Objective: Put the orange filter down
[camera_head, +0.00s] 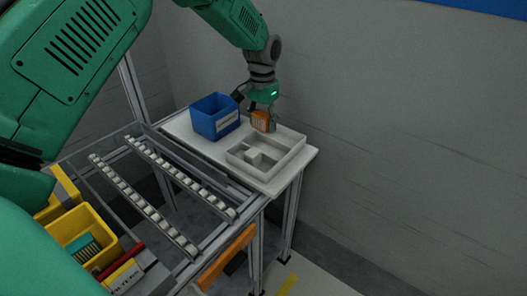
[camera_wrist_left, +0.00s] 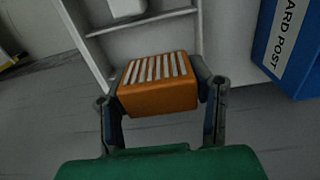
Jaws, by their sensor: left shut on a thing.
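The orange filter (camera_head: 261,121) is a small block with pale ribs on one face. It shows large in the left wrist view (camera_wrist_left: 158,97), between the two fingers. My left gripper (camera_head: 258,112) is shut on it, beside the blue bin and by the back edge of the grey tray (camera_head: 286,161). In the left wrist view the gripper (camera_wrist_left: 160,92) holds the filter from both sides. Whether the filter touches the surface below cannot be told. My right gripper is not in view.
The blue bin (camera_head: 214,117) with a white label stands left of the filter on the white tabletop (camera_head: 178,127). A roller rack (camera_head: 150,195) is in front. Yellow bins (camera_head: 75,227) sit at lower left. A grey wall is behind.

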